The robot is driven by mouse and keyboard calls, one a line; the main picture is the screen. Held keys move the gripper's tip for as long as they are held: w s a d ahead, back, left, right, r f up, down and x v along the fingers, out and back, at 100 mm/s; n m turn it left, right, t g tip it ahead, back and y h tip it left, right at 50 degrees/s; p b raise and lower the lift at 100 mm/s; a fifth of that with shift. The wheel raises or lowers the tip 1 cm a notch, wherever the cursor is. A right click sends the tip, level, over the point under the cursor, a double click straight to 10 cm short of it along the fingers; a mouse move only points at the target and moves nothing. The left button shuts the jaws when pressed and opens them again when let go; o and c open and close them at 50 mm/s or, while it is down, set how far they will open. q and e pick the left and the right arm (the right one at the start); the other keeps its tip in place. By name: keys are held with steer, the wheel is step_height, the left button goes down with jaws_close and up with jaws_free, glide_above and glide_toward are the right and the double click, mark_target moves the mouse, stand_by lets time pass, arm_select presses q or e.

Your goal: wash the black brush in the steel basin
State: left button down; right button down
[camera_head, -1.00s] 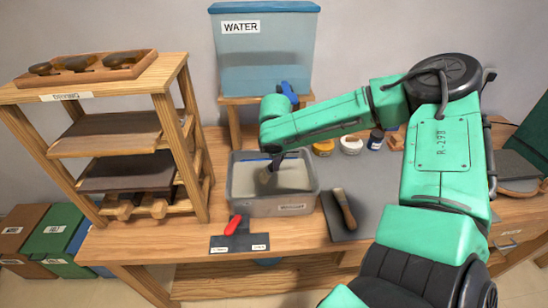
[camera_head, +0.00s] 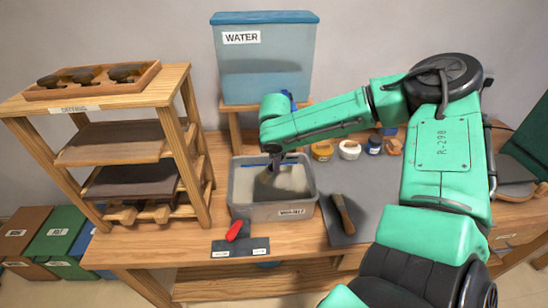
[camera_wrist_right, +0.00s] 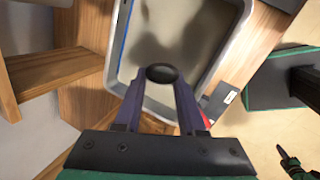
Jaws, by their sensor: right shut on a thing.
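The grey basin (camera_head: 306,200) stands on the workbench with murky liquid in it; it also fills the upper middle of the right wrist view (camera_wrist_right: 235,50). My right gripper (camera_head: 276,161) is over the basin, pointing down, and is shut on the brush (camera_head: 267,185). My left gripper is not in view.
A second brush (camera_head: 343,212) lies on the grey mat right of the basin. A red-handled tool (camera_head: 238,231) lies in front. A drying rack (camera_head: 190,150) stands left, a water tank (camera_head: 265,65) behind. Several small jars (camera_head: 349,149) stand behind the mat.

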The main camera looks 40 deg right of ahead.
stand_by(0.3)
step_height(320, 180, up, 6)
steer(key=p, duration=0.6)
steer(key=shift+r, duration=0.15)
steer(key=shift+f, duration=0.2)
